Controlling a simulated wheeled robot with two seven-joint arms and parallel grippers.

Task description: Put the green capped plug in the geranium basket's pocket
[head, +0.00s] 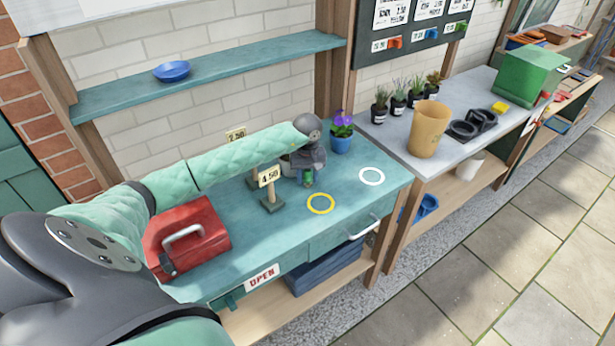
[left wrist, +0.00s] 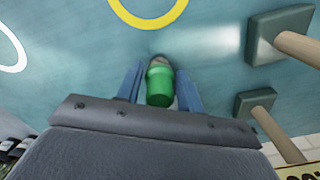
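The green capped plug (left wrist: 160,85) is between the two fingers of my left gripper (left wrist: 160,88) in the left wrist view. Narrow gaps show between the plug and the fingers, so the gripper looks open around it. In the head view the left gripper (head: 307,182) points down close over the teal bench, with a bit of green between its fingers. The lower end of the plug is partly hidden. I cannot make out a geranium basket. My right gripper is not in view.
A price sign (head: 269,177) on a wooden stand is just left of the gripper. A blue pot with purple flowers (head: 341,143) is close on the right. A yellow ring (head: 320,204) and white ring (head: 372,176) mark the bench. A red toolbox (head: 205,235) is at left.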

